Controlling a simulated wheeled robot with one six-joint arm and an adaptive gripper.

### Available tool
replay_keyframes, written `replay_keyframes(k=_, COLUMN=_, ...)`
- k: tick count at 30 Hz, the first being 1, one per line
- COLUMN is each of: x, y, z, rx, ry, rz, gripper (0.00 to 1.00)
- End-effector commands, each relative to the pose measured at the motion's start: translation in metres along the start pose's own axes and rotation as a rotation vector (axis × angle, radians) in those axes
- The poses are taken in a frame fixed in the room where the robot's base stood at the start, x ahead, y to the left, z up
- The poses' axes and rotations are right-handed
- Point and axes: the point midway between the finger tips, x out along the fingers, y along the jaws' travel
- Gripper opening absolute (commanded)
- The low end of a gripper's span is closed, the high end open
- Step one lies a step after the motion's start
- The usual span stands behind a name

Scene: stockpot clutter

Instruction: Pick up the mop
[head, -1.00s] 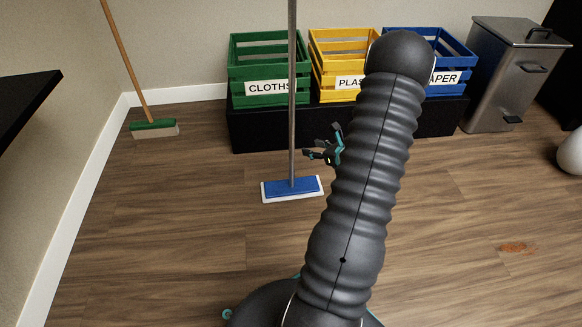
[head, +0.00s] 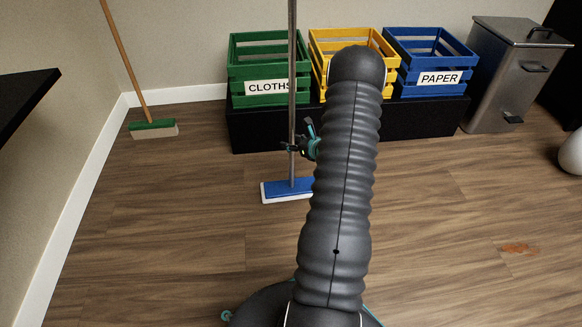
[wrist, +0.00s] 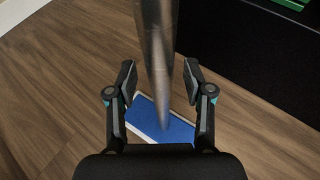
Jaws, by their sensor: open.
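The mop has a grey metal pole (head: 292,80) and a flat blue head with a white edge (head: 285,190) resting on the wood floor. It stands upright in front of the crates. My gripper (head: 300,147) is at the lower part of the pole, partly hidden behind my arm. In the wrist view the pole (wrist: 157,60) runs between the two open fingers of my gripper (wrist: 158,85), with gaps visible on both sides. The blue mop head (wrist: 170,128) shows below the fingers, its right part hidden by my arm in the head view.
A broom (head: 153,128) leans at the left wall. Green (head: 268,75), yellow (head: 335,50) and blue (head: 428,60) crates stand on a black bench (head: 245,130). A metal bin (head: 505,80) is at the right. A brown stain (head: 518,248) marks the open floor. A dark tabletop (head: 25,100) juts in at left.

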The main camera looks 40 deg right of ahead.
Motion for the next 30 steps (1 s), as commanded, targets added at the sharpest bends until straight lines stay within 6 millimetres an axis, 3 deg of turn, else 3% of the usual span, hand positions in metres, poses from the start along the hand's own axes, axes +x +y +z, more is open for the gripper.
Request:
replay_keyframes(k=7, x=0.003, y=-0.001, z=0.001, rx=0.000, ry=-0.001, rz=-0.002, gripper=0.52)
replay_keyframes(k=13, x=0.003, y=-0.001, z=0.001, rx=0.000, ry=-0.001, rz=-0.002, gripper=0.02)
replay_keyframes(k=24, x=0.002, y=-0.002, z=0.004, rx=-0.002, ry=-0.004, rz=-0.003, gripper=0.00)
replay_keyframes(k=30, x=-0.003, y=-0.002, z=0.016, rx=-0.004, ry=-0.005, rz=-0.003, gripper=0.00)
